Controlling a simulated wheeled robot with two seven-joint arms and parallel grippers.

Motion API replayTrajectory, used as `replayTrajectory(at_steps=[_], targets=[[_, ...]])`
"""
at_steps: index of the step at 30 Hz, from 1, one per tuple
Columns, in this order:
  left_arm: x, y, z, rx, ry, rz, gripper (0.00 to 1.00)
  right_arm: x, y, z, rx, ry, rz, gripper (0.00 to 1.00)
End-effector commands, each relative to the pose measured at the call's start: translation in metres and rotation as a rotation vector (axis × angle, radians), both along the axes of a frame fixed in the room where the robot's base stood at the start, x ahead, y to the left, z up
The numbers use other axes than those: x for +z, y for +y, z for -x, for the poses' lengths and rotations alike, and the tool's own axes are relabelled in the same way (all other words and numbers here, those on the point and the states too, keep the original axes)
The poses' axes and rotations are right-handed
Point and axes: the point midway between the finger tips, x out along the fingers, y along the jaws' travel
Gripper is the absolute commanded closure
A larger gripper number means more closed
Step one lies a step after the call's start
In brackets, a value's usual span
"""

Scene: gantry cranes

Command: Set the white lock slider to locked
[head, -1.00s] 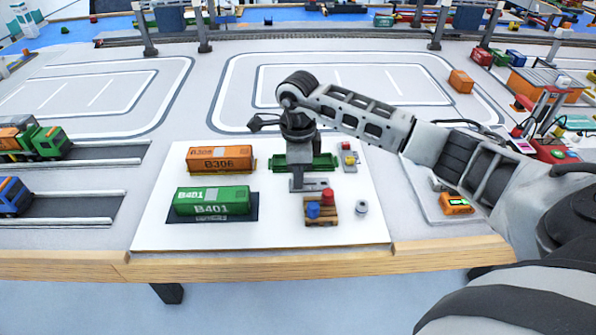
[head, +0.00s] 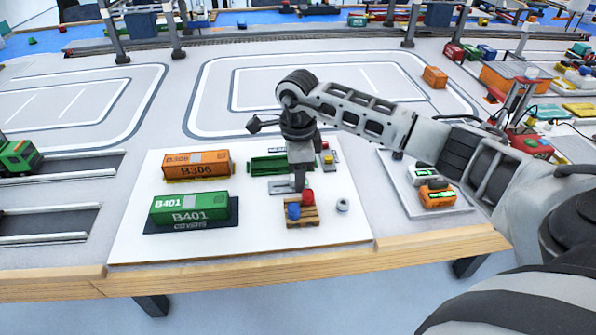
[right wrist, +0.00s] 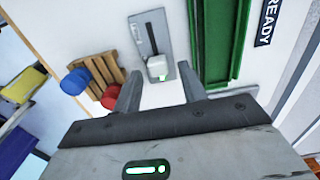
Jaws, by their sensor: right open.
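The white lock slider (right wrist: 157,68) sits at the near end of a dark slot in a grey plate (right wrist: 136,28) in the right wrist view. A small green mark shows beside its base. My right gripper (right wrist: 160,90) is open, its two fingers on either side of the slider's line, with the slider just beyond the tips; I cannot tell whether they touch it. In the head view my right gripper (head: 299,186) points down over the right end of the grey plate (head: 280,187) and hides the slider. My left gripper is not in view.
A wooden pallet (head: 302,222) with blue and red pieces stands close in front of the plate. A green open tray (head: 268,165) lies behind it. Green container B401 (head: 189,208) and orange container B306 (head: 196,164) stand to the left. A pale ring (head: 343,206) lies to the right.

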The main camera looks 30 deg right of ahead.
Motion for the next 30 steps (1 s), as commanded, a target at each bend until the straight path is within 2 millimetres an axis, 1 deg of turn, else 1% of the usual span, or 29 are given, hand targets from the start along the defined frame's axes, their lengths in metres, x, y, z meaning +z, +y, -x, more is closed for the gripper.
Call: replayTrajectory(at_steps=[2,5,8,12,18,21,25,30], targets=[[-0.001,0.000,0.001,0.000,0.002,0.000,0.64,0.004,0.000,0.000,0.000,-0.002,-0.001,0.58],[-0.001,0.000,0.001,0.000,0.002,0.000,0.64,0.015,0.000,-0.001,0.000,-0.004,0.000,0.58],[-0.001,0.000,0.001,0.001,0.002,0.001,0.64,0.035,0.000,-0.001,0.001,-0.006,0.000,0.58],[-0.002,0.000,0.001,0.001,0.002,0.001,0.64,0.070,0.000,-0.002,0.000,-0.008,0.001,0.58],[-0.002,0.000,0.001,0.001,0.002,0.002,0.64,0.117,0.000,-0.001,0.000,-0.006,0.001,0.58],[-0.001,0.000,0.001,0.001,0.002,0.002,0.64,0.135,0.000,-0.001,-0.001,-0.004,0.001,0.58],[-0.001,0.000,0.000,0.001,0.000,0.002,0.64,0.151,0.000,-0.001,-0.001,-0.002,0.000,0.58],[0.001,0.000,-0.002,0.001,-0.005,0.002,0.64,0.159,0.000,0.000,-0.001,0.000,0.001,0.58]])
